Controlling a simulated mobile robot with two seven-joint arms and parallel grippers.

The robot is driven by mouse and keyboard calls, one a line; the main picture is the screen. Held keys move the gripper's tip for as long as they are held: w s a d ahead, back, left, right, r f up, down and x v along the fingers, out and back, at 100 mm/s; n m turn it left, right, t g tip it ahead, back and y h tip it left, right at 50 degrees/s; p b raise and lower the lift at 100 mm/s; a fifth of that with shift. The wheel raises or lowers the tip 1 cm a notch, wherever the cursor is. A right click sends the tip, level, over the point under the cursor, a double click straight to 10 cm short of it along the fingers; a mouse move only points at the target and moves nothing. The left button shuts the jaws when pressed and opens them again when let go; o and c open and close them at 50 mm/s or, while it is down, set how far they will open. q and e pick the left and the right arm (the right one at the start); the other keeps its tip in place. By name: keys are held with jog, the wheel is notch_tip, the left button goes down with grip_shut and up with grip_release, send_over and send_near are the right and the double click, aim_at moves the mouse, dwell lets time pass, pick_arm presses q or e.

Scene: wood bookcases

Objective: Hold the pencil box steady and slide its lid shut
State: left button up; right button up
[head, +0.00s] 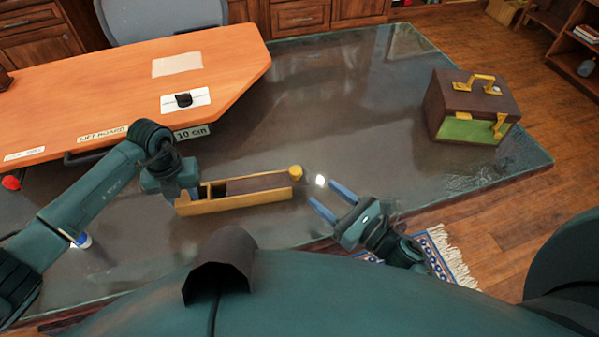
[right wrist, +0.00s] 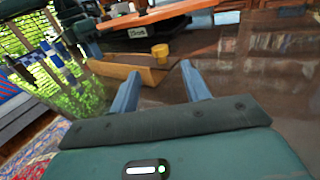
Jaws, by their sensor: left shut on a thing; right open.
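The pencil box (head: 232,204) is a long, narrow light-wood box lying on the dark glossy table. Its dark lid (head: 255,184) covers the right part and a short left part looks open. A round yellow knob (head: 296,172) stands at the right end. My left gripper (head: 186,198) is shut on the box's left end, its fingers mostly hidden. My right gripper (head: 333,203) is open and empty, to the right of the box and apart from it. In the right wrist view the box (right wrist: 128,72) and knob (right wrist: 160,52) lie beyond the two blue fingers (right wrist: 158,88).
An orange lift board (head: 120,85) takes up the back left, with a white card and black piece (head: 184,100) on it. A brown and green case (head: 470,108) with yellow handles stands at the right. The table (head: 350,110) between them is clear.

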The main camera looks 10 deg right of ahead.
aim_at(300, 175)
jog(key=x, duration=1)
jog(key=shift+w+a, duration=0.1)
jog(key=shift+w, duration=0.05)
jog(key=shift+c, duration=0.6)
grip_shut()
